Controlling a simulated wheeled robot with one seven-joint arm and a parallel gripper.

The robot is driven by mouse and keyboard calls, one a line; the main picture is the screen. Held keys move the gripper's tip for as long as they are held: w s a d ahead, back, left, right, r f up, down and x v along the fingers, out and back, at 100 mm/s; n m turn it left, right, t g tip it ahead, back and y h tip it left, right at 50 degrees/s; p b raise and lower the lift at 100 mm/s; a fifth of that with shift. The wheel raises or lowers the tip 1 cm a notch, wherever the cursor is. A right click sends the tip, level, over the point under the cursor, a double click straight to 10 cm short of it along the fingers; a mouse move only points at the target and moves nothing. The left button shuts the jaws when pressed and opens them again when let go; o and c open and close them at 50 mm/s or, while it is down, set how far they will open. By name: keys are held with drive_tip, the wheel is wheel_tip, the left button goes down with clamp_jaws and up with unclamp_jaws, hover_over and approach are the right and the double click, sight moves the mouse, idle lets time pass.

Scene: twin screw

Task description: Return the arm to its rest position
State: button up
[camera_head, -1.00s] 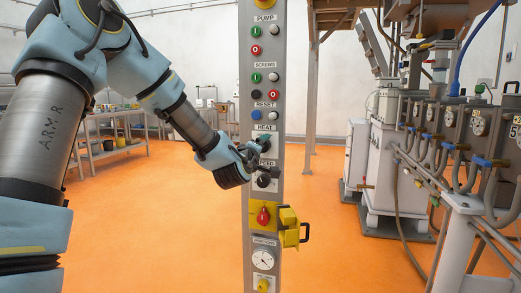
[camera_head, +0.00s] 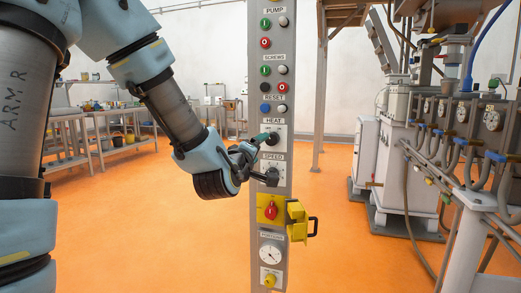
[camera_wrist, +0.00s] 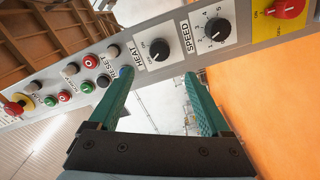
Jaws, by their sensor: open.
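My gripper (camera_head: 258,143) is in front of the grey control column (camera_head: 256,215), left of the HEAT and SPEED knobs. The wrist view shows its two green fingers (camera_wrist: 158,82) spread apart with nothing between them. The black HEAT knob (camera_wrist: 159,50) lies beyond the fingertips, with a visible gap in the wrist view. The SPEED knob (camera_wrist: 217,30) is to the right of it. In the head view a fingertip overlaps the area by the HEAT knob (camera_head: 272,138). My arm is bent, reaching down from the upper left.
The column carries several buttons, a red switch on a yellow plate (camera_head: 270,208), a yellow bracket (camera_head: 298,220) jutting right, and a gauge (camera_head: 270,254). Pipes and valves (camera_head: 470,150) crowd the right. A bench (camera_head: 95,150) stands at the back left. Orange floor between is clear.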

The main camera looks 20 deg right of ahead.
idle(0.4)
drive_tip(key=w+a+f+m+g+y+p, duration=0.1)
drive_tip(key=a+f+m+g+y+p, duration=0.2)
drive_tip(key=a, duration=0.7)
drive_tip(key=a+f+m+g+y+p, duration=0.15)
drive_tip(key=a+f+y+p, duration=0.3)
drive_tip(key=a, duration=0.55)
drive_tip(key=s+a+g+y+p, duration=0.1)
drive_tip(key=s+a+g+y, duration=0.1)
drive_tip(key=s+a, duration=0.3)
drive_tip(key=s+a+m+g+y+p, duration=0.1)
drive_tip(key=s+a+g, duration=0.4)
drive_tip(key=a, duration=0.6)
drive_tip(key=shift+s+f+y+p, duration=0.3)
drive_tip(key=shift+s+y+p, duration=0.1)
drive_tip(key=shift+s+y, duration=0.3)
drive_tip(key=shift+w, duration=0.1)
